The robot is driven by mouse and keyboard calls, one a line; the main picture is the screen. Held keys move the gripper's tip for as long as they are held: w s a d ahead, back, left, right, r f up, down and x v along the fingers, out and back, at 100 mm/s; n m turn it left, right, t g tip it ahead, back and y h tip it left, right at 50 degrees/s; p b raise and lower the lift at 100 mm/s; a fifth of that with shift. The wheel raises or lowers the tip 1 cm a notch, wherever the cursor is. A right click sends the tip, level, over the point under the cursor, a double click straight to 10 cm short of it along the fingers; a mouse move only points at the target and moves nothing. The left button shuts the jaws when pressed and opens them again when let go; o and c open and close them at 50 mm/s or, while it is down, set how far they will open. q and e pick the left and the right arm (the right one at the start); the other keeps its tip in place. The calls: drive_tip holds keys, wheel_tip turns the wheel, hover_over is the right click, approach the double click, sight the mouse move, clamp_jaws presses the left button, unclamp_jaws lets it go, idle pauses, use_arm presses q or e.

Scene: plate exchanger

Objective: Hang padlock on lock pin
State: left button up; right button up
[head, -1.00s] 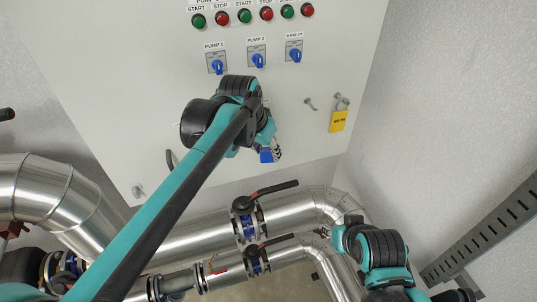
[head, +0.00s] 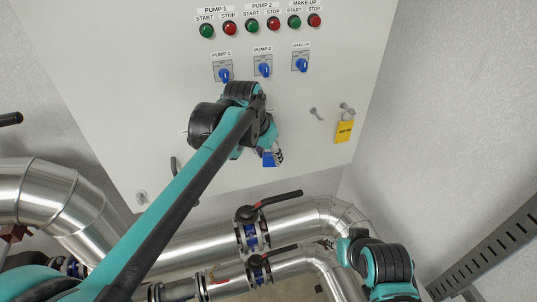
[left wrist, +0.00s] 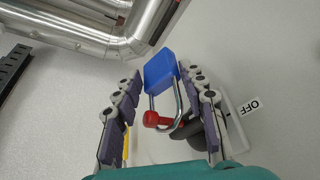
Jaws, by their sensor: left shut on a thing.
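The padlock shows in the left wrist view as a blue body (left wrist: 160,71) with a metal shackle (left wrist: 181,106). My left gripper (left wrist: 157,72) is shut on it, a finger on each side. A red pin (left wrist: 157,120) shows at the shackle's loop and overlaps one leg; I cannot tell whether it passes through. A black knob is partly hidden behind the right finger, by an OFF label (left wrist: 249,106). In the head view the blue padlock (head: 268,159) is at my left gripper (head: 276,153), near the cabinet's lower edge; my arm hides the pin there.
The white cabinet (head: 110,60) carries buttons, blue selector switches (head: 263,69) and a yellow tag (head: 344,132). Metal pipes (head: 200,247) with a black-handled valve (head: 250,213) run below.

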use_arm(q)
drive_tip(key=o, duration=1.2)
drive_tip(key=shift+o, duration=0.2)
drive_tip(key=shift+r, duration=0.1)
drive_tip(key=v, duration=1.2)
drive_tip(key=s+a+f+n+t+b, duration=0.1)
drive_tip(key=s+a+f+b, duration=0.4)
drive_tip(key=f+b, duration=0.6)
drive_tip(key=s+a+f+n+t+y+b, duration=0.1)
drive_tip(key=s+a+f+n+b, duration=0.2)
drive_tip(key=f+b, duration=0.9)
drive_tip(key=s+a+f+n+t+y+b, duration=0.1)
drive_tip(key=s+a+f+b, duration=0.5)
drive_tip(key=f, duration=2.7)
drive_tip(key=s+n+b, duration=0.1)
drive_tip(key=s+b, duration=0.1)
drive_tip(key=b, duration=0.3)
drive_tip(key=shift+s+a+f+b, duration=0.15)
drive_tip(key=shift+s+a+b, duration=0.15)
drive_tip(key=shift+b, duration=0.05)
